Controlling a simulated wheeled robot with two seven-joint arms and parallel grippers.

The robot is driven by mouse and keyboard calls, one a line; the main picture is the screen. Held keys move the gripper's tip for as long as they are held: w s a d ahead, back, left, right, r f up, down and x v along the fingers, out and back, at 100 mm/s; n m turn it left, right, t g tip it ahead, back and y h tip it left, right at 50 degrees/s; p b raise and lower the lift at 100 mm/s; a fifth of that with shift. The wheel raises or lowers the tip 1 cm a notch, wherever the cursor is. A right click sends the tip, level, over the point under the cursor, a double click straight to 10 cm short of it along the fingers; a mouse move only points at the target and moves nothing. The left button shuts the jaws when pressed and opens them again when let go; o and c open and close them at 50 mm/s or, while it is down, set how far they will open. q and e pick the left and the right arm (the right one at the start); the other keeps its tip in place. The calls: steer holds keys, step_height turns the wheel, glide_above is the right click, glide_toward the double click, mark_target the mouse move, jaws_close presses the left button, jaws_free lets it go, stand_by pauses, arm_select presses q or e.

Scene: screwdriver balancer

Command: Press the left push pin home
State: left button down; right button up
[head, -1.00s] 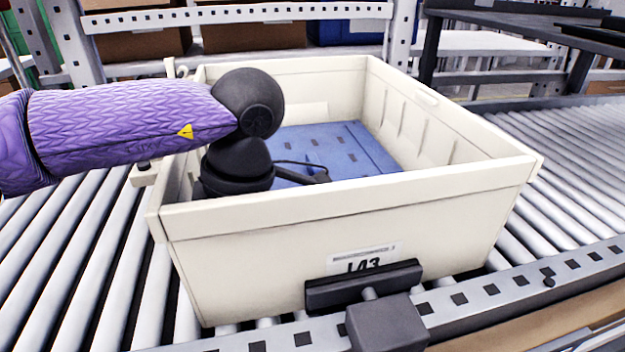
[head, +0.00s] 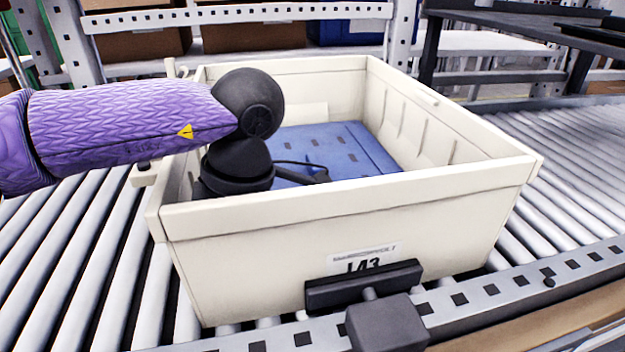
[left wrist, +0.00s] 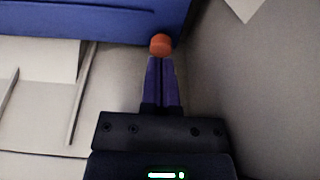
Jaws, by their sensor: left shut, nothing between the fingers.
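The left push pin shows an orange-red head (left wrist: 161,44) in the left wrist view, at the lower edge of a blue panel (left wrist: 90,18). My left gripper (left wrist: 161,62) is shut with nothing between its fingers. Its fingertips are right at the pin's head; whether they touch it I cannot tell. In the head view my left arm reaches over the left wall of the cream tote, and my wrist hides the pin and the fingertips. The blue panel (head: 345,150) lies inside the tote. My right gripper is not in view.
The cream tote (head: 340,240) stands on a roller conveyor (head: 75,270). A dark padded block (head: 362,287) sits against its front wall by the label. The tote's right half is open above the blue panel. Racks with boxes (head: 255,38) stand behind.

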arm_select(q)
steer(key=shift+f, duration=0.2)
stand_by(0.3)
steer(key=shift+f, duration=0.3)
steer(key=shift+f+b, duration=0.3)
steer(key=shift+b, duration=0.05)
steer(key=shift+r, duration=0.15)
stand_by(0.4)
steer(key=p+v, duration=0.2)
steer(key=a+p+v, duration=0.1)
steer(key=p+v, duration=0.1)
steer(key=shift+s+r, duration=0.15)
steer(key=shift+r, duration=0.45)
steer(key=shift+f, duration=0.1)
